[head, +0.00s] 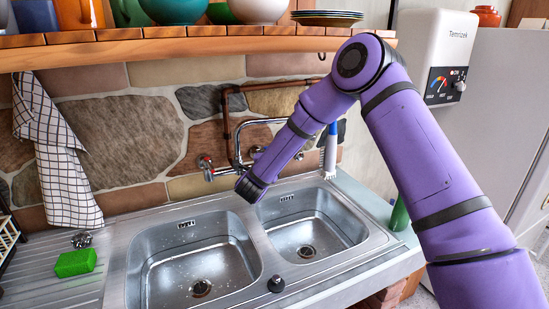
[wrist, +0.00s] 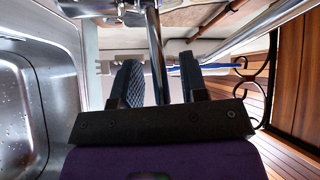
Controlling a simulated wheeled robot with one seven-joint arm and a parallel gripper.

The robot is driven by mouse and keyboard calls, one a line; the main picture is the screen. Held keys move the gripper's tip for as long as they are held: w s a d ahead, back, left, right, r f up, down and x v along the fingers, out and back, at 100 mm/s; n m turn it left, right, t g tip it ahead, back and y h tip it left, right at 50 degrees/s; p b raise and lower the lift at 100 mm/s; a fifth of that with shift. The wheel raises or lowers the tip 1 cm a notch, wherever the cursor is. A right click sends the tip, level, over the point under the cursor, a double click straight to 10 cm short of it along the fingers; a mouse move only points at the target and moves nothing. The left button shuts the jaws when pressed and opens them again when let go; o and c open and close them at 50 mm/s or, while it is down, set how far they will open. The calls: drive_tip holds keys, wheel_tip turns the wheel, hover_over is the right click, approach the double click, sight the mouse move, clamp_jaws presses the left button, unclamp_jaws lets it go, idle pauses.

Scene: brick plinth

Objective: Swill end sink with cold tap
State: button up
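A steel double sink has a left basin (head: 195,262) and a right basin (head: 308,232), the one toward the counter's end. Both hold water drops; no running stream shows. The wall tap has a red-marked knob (head: 206,163) at left and a chrome spout (head: 238,140); its right part is partly hidden by my arm. In the head view my wrist hangs before the tap, over the divider, and the fingers are hidden. In the wrist view my gripper (wrist: 158,70) is open, with a chrome tube (wrist: 154,45) running between the fingers, apart from both.
A blue-handled brush (head: 330,150) is right of the tap. A wooden shelf (head: 180,45) with bowls spans above. A green sponge (head: 76,262) lies on the left drainer; a checked towel (head: 58,160) hangs above it.

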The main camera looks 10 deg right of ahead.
drive_tip(key=v, duration=1)
drive_tip(key=shift+s+a, duration=0.2)
drive_tip(key=shift+s, duration=0.2)
drive_tip(key=shift+r, duration=0.1)
drive_tip(key=s+d+r+n+g+y, duration=0.1)
drive_tip(key=s+d+r+n+y, duration=0.15)
drive_tip(key=r+n+y, duration=0.6)
drive_tip(key=s+d+r+n+y, duration=0.1)
drive_tip(key=s+r+n+y, duration=0.3)
drive_tip(key=r, duration=0.7)
drive_tip(key=s+d+n+g, duration=0.3)
drive_tip(key=s+d, duration=0.2)
drive_tip(key=s, duration=0.6)
drive_tip(key=s+d+r+n+g+h, duration=0.1)
drive_tip(key=s+d+n+g, duration=0.2)
drive_tip(key=s, duration=0.8)
drive_tip(key=s+d+n+g+h, duration=0.1)
drive_tip(key=s+d+n+g, duration=0.2)
drive_tip(key=s+d, duration=0.3)
drive_tip(key=s, duration=0.5)
drive_tip(key=shift+s+d+r+n, duration=0.2)
drive_tip(key=shift+d+r+n, duration=0.05)
drive_tip(key=shift+d+n, duration=0.1)
